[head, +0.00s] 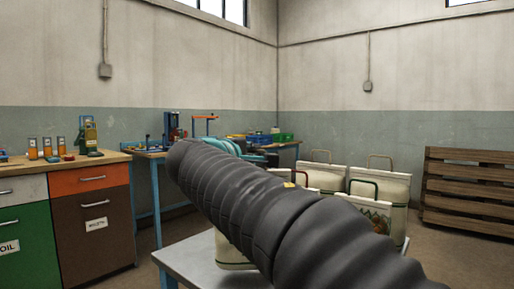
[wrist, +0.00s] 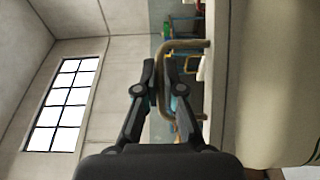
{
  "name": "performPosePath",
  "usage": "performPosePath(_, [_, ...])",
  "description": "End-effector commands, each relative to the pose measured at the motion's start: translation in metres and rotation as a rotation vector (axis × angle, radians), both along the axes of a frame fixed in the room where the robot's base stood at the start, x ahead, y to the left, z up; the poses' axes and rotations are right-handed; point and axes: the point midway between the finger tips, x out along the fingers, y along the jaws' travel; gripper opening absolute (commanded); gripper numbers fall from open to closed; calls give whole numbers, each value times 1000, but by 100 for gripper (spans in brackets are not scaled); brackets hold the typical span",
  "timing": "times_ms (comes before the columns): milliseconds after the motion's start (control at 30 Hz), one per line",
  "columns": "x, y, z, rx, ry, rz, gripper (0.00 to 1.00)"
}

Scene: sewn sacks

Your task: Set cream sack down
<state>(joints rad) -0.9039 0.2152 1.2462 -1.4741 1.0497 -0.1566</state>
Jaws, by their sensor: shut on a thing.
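In the wrist view, my gripper (wrist: 161,72) is shut on the tan loop handle of a cream sack (wrist: 265,80). The sack fills the right side of that view, turned sideways by the camera's angle. In the head view, my dark ribbed arm hides the gripper and most of a cream sack (head: 233,254), whose lower part shows below the arm, over a grey tabletop (head: 190,262). I cannot tell whether its base touches the tabletop.
Several other cream sacks with loop handles stand at the right, including one with a green handle (head: 376,213). Slatted wooden pallets (head: 466,190) lean by the right wall. A cabinet workbench (head: 90,222) stands at left, and a blue-legged bench (head: 155,205) behind.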

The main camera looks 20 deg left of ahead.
Motion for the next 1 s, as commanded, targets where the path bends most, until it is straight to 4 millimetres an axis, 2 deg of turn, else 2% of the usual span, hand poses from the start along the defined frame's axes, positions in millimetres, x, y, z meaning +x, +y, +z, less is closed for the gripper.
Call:
performPosePath(333, [-1,-2,-28,3,-7,1,0])
performPosePath(800, [-1,-2,-33,4,-8,1,0])
performPosePath(833, [0,0,-39,0,1,1,9])
performPosePath(900, [0,0,-38,0,1,1,27])
performPosePath(933, [0,0,-38,0,1,1,32])
performPosePath(1000, [0,0,-38,0,1,1,32])
